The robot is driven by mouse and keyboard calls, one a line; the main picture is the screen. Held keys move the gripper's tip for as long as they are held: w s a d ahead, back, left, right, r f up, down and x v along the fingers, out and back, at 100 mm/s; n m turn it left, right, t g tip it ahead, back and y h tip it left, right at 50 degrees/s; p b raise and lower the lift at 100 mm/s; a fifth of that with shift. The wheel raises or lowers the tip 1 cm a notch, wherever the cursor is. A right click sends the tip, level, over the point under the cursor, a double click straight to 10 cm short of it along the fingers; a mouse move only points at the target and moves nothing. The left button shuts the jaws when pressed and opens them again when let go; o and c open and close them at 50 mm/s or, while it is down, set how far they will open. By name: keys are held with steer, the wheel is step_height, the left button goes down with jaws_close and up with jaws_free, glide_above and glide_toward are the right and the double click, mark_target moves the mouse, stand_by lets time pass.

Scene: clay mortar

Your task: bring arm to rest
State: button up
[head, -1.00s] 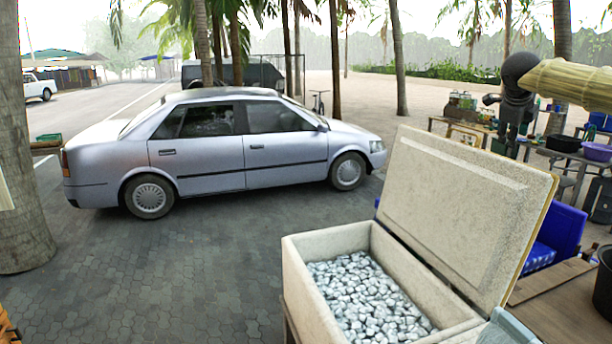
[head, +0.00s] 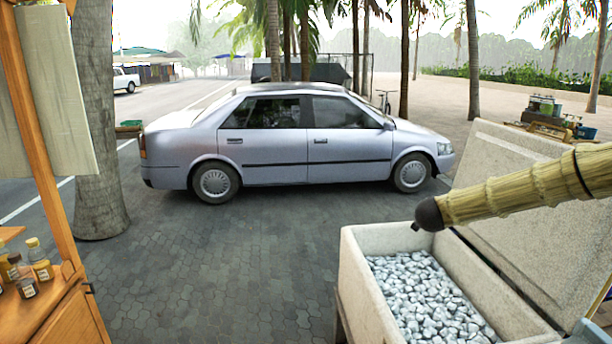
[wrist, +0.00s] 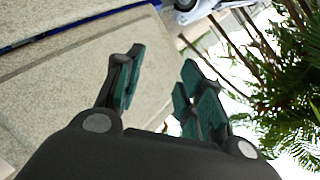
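My gripper (wrist: 162,68) shows in the wrist view with its dark fingers and teal pads spread apart. Nothing is between the pads. A straw-textured, tapering part with a dark rounded end, which looks like a link of my arm, reaches in from the right of the head view, in front of the open lid. I cannot make out the fingers in the head view. The wrist view is tilted, with the pale speckled lid (wrist: 60,75) beside the fingers on the left.
A pale cooler box (head: 364,290) full of ice (head: 425,295) stands at front right, its lid (head: 500,170) raised. A silver car (head: 300,145) is parked behind. A wooden stand (head: 60,310) with small bottles (head: 38,262) is at left, near a palm trunk (head: 97,150). Paving between is clear.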

steer(key=s+a+f+n+y+b, duration=0.2)
steer(key=s+a+f+n+y, duration=0.3)
steer(key=a+f, duration=0.85)
steer(key=s+a+f+n+y+b, duration=0.15)
steer(key=s+a+f+n, duration=0.4)
steer(key=a+f, duration=0.75)
steer(key=s+f+n+g+y, duration=0.2)
steer(key=s+f+g, duration=0.1)
steer(key=s+f, duration=0.85)
steer(key=s+f+n+g+b, duration=0.1)
steer(key=s+f+g, duration=0.1)
steer(key=s+f, duration=0.65)
steer(key=s+f+n+g+b, duration=0.1)
steer(key=s+f+n+g, duration=0.1)
steer(key=s+f, duration=0.65)
steer(key=s+d+n+g, duration=0.1)
steer(key=s+d+g, duration=0.1)
steer(key=s, duration=1)
steer(key=s+d+n+g+h+b, duration=0.1)
steer(key=s+d+g, duration=0.2)
steer(key=s, duration=1)
steer(key=shift+s+d+f, duration=0.15)
steer(key=shift+s+d, duration=0.1)
steer(key=shift+d, duration=0.75)
